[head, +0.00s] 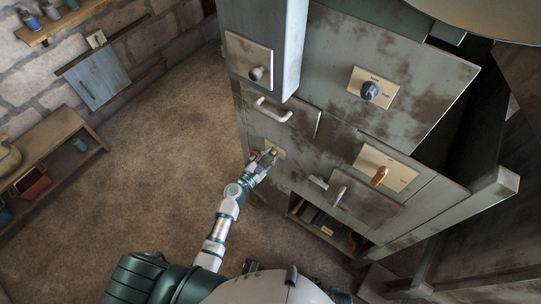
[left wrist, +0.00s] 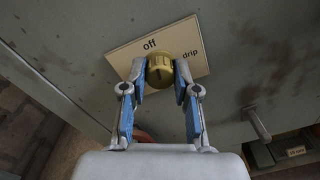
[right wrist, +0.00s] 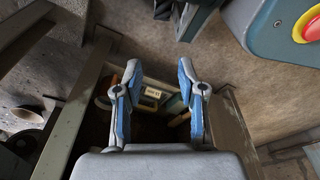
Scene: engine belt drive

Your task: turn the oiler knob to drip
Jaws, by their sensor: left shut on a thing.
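The oiler knob is a ribbed brass-yellow knob (left wrist: 160,71) on a cream plate (left wrist: 120,60) marked "off" above it and "drip" to its right. I cannot make out clearly which mark the knob points to. My left gripper (left wrist: 161,82) has a blue-padded finger on each side of the knob and is shut on it. In the head view my left gripper (head: 265,159) reaches the small knob (head: 273,152) low on the grey cabinet's left side. My right gripper (right wrist: 158,72) is open and empty in the right wrist view, away from the knob.
The grey cabinet (head: 335,75) also carries a blue knob (head: 370,90), an orange handle (head: 379,176), a grey knob (head: 256,73) and pale pull handles (head: 272,110). A red button (right wrist: 308,28) shows near my right gripper. The floor (head: 150,170) at left is clear.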

